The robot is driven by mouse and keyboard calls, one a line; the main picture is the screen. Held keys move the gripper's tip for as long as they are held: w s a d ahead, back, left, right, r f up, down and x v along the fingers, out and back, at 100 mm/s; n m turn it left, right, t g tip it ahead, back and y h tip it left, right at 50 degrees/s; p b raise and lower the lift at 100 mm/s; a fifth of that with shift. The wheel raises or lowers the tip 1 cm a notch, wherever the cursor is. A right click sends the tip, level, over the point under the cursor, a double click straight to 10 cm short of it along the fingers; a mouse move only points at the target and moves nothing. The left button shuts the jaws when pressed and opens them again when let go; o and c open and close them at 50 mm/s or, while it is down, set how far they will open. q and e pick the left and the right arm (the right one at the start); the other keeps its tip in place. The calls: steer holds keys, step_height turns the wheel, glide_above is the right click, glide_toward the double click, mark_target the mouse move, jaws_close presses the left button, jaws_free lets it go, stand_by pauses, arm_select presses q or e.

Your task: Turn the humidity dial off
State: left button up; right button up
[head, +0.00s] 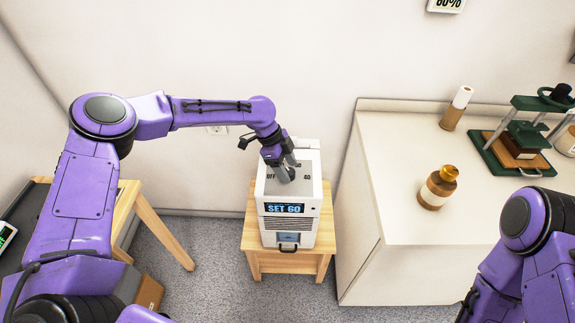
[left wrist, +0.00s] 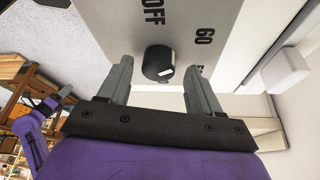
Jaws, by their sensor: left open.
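The white humidity unit (head: 290,232) stands upright on a small wooden stool, with a lit display (head: 285,209) reading "SET 60". Its top panel bears the marks "OFF" and "60". In the left wrist view the black round dial (left wrist: 158,62) with a white mark sits on the panel (left wrist: 110,20) between the two fingers. My left gripper (head: 284,174) is over the top panel and hides the dial in the head view. In the left wrist view the left gripper (left wrist: 157,72) is open, with gaps on both sides of the dial. My right gripper is out of view.
The wooden stool (head: 254,245) stands on grey carpet against the wall. A white cabinet (head: 360,215) to its right carries an amber bottle (head: 438,188), a brown cylinder (head: 456,108) and a green press (head: 518,140). A wall readout (head: 446,4) hangs above.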

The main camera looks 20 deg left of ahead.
arm_select(q)
steer(key=shift+s+d+f, duration=0.1)
steer(key=shift+f, duration=0.1)
steer(key=c, duration=1)
steer(key=shift+c, duration=0.2)
steer(key=shift+r+n, duration=0.1)
steer(key=shift+n, duration=0.3)
steer(key=shift+n+t+p, duration=0.3)
steer(key=shift+p, duration=0.15)
steer(key=n+p, duration=0.1)
steer(key=n, duration=0.1)
steer(key=n+t+p, duration=0.1)
steer(key=n, duration=0.1)
steer(key=shift+s+r+t+y, duration=0.1)
steer(key=shift+t+y, duration=0.2)
steer(key=n+t+p, duration=0.1)
steer(key=n, duration=0.2)
steer(key=shift+d+n+y+p, duration=0.1)
steer(key=shift+n+y+p, duration=0.2)
steer(key=shift+s+n+t+y+p, duration=0.1)
steer(key=shift+n+t+y+p, duration=0.35)
steer(key=shift+n, duration=1.05)
